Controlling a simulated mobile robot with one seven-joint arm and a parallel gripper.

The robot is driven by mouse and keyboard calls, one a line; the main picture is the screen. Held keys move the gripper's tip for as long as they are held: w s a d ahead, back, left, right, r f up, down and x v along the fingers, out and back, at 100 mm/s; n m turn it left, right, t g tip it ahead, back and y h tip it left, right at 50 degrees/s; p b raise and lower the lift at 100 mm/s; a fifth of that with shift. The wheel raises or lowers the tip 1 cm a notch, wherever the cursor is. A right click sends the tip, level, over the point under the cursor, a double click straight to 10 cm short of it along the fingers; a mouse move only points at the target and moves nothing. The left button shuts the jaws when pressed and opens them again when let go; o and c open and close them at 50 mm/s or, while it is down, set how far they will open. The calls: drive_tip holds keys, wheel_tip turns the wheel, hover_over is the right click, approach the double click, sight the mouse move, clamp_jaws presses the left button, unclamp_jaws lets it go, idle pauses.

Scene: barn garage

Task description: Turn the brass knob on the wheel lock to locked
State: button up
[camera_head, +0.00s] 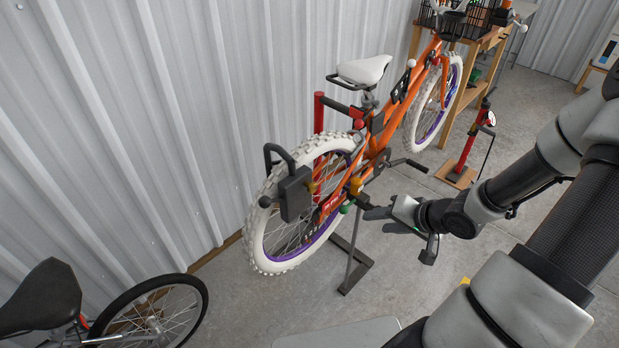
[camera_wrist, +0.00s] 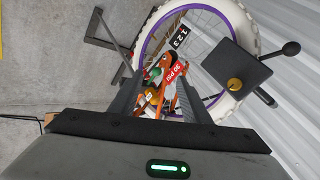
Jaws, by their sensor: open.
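The wheel lock (camera_head: 295,194) is a dark box with a black shackle at the white rear tyre of the orange bicycle. Its brass knob (camera_head: 312,187) shows on the box's right side. In the wrist view, the lock (camera_wrist: 236,62) is right of my fingers, with the round brass knob (camera_wrist: 234,85) facing the camera and a black ball-ended lever (camera_wrist: 290,48) beside it. My gripper (camera_head: 374,213) is to the right of the lock, apart from it. In the wrist view, my gripper (camera_wrist: 158,92) is open, with bicycle parts showing between its fingers. The knob's setting is unreadable.
The orange bicycle (camera_head: 376,143) stands on a dark stand (camera_head: 350,265). A second bicycle's wheel (camera_head: 160,312) is at lower left. A red pump (camera_head: 467,150) and wooden bench (camera_head: 452,95) are behind. The corrugated wall (camera_head: 150,120) is close behind the lock.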

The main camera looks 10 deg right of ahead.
drive_tip(key=s+a+f+m+t+y+b, duration=0.2)
drive_tip(key=a+m+t+y, duration=0.1)
drive_tip(key=y, duration=0.1)
drive_tip(key=m+t+y+b, duration=0.2)
drive_tip(key=t+y, duration=0.1)
drive_tip(key=t, duration=0.1)
approach(315, 189)
drive_tip(key=x, duration=0.8)
drive_tip(key=shift+w+a+p, duration=0.2)
drive_tip(key=shift+a+p, duration=0.05)
drive_tip(key=shift+p, duration=0.1)
drive_tip(key=c, duration=1)
